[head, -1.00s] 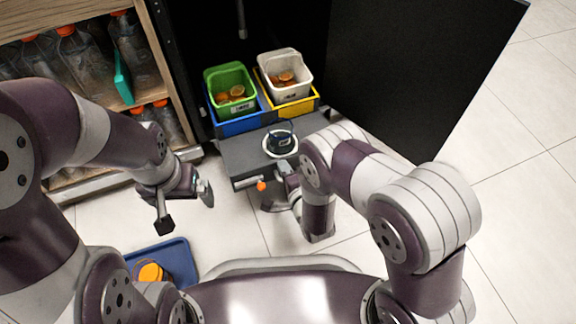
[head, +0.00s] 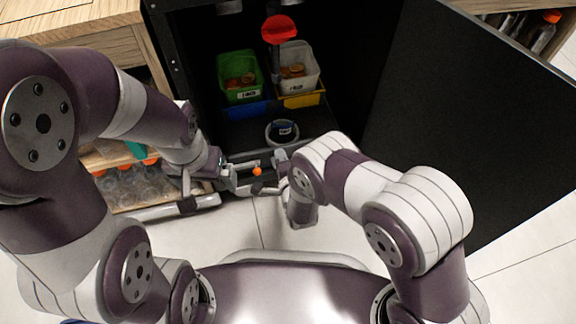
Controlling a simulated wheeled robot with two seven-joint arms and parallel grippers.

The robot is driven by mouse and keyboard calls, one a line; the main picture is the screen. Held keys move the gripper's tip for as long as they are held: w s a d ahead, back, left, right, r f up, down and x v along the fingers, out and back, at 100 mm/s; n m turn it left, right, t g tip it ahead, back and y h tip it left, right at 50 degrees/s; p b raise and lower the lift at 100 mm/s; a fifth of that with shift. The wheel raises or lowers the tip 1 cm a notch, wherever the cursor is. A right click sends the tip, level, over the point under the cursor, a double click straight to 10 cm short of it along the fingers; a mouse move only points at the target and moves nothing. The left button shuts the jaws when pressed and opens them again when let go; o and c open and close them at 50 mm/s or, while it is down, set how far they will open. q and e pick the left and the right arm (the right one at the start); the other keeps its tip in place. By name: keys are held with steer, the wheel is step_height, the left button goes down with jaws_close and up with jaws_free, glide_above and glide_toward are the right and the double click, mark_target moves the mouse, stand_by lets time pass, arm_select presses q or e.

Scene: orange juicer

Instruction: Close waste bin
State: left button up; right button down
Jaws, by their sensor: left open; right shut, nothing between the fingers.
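The waste bin is a dark pull-out drawer (head: 240,135) low in the black cabinet. It carries a green bin (head: 228,67) and a white bin (head: 304,60), both holding orange pieces, in blue and yellow holders. A round dark container with a pale rim (head: 282,132) sits at its front. The drawer's front still shows in the cabinet opening, close to both grippers. My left gripper (head: 210,190) is open and empty, just left of the drawer front. My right gripper (head: 268,186) is shut and empty at the drawer front; its arm partly hides it. Contact is unclear.
The black cabinet door (head: 470,110) stands wide open on the right. A red part (head: 279,30) hangs inside the cabinet above the bins. A wooden shelf with bottles (head: 135,185) is at left. A small orange ball (head: 257,171) shows between the grippers. Tiled floor lies in front.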

steer(key=w, duration=0.1)
steer(key=w+a, duration=0.1)
steer(key=w, duration=0.1)
steer(key=w+b, duration=0.1)
steer(key=w, duration=0.1)
steer(key=shift+w+a, duration=0.1)
steer(key=shift+a, duration=0.2)
steer(key=shift+w+a+r, duration=0.1)
steer(key=shift+w+r, duration=0.1)
steer(key=shift+w, duration=0.1)
